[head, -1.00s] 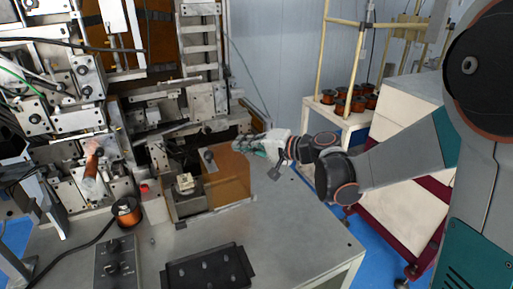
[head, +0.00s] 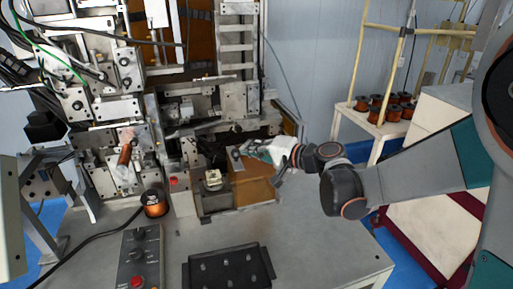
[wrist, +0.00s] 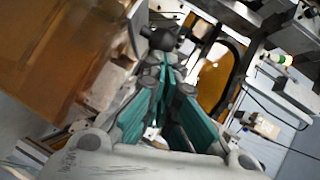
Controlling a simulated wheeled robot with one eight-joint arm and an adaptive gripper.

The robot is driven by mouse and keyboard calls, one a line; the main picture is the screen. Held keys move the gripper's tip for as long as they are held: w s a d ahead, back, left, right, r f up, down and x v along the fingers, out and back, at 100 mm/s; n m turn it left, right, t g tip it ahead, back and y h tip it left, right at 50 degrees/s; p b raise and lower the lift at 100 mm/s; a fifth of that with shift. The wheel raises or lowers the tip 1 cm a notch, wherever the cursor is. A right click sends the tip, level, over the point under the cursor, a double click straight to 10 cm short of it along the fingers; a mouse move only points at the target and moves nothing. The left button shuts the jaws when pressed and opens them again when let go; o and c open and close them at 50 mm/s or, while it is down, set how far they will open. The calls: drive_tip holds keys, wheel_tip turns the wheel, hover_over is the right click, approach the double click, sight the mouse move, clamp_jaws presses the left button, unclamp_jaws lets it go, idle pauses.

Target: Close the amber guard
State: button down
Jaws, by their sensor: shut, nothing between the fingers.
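The amber guard (head: 256,188) is a see-through amber panel at the front right of the winder, beside a small block fixture (head: 212,182). In the wrist view the large amber panel at the left (wrist: 60,55) appears to be this guard. My gripper (head: 247,151) is at the guard's upper edge, close to a small grey plate (head: 237,160). In the wrist view my teal fingers (wrist: 167,80) are together and empty, with a dark round knob (wrist: 160,38) just past the tips. I cannot tell whether they touch it.
A copper spool (head: 154,203), a control box with a red button (head: 138,262) and a black plate (head: 228,270) lie on the bench. The winder frame (head: 237,60) rises behind. Bench space right of the black plate is clear. A spool rack (head: 380,125) stands at right.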

drive_tip(key=s+a, duration=0.3)
drive_tip(key=a, duration=0.8)
drive_tip(key=shift+s+a, duration=0.2)
drive_tip(key=shift+a, duration=0.1)
